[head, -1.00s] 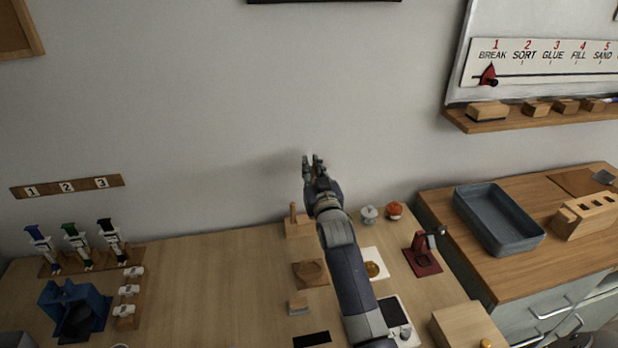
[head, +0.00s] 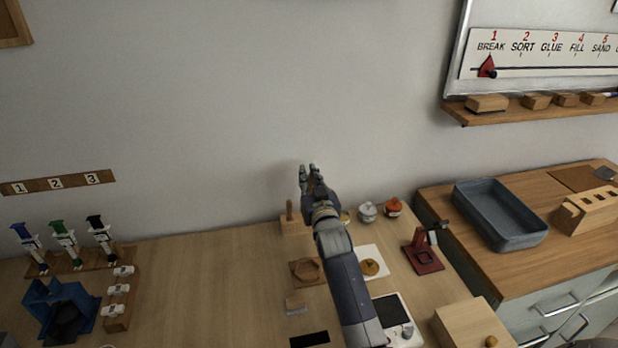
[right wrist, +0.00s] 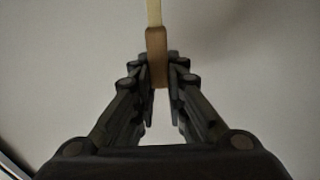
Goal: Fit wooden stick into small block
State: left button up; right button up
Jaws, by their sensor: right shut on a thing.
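My right gripper (head: 308,170) is raised in front of the wall, above the back of the table. In the right wrist view the right gripper (right wrist: 159,78) is shut on a wooden stick (right wrist: 156,50), which has a brown lower part and a pale upper part. The stick is hard to make out in the head view. A small block (head: 297,228) stands at the back of the table, below the gripper and apart from it. An upright peg (head: 289,209) shows at this block; I cannot tell how it is seated. My left gripper is not in view.
A brown wooden tray (head: 306,272), a white pad (head: 371,262), two small jars and a red stand (head: 424,258) are near my right arm. A grey bin (head: 500,214) is on the right cabinet. The table's left middle (head: 200,290) is clear.

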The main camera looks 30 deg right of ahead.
jog(key=shift+f, duration=0.4)
dwell(0.8)
jog(key=shift+f+b, duration=1.55)
jog(key=shift+f, duration=0.95)
dwell(1.7)
jog(key=o, duration=0.8)
jog(key=p+v, duration=0.3)
jog(key=v, duration=0.2)
dwell(0.6)
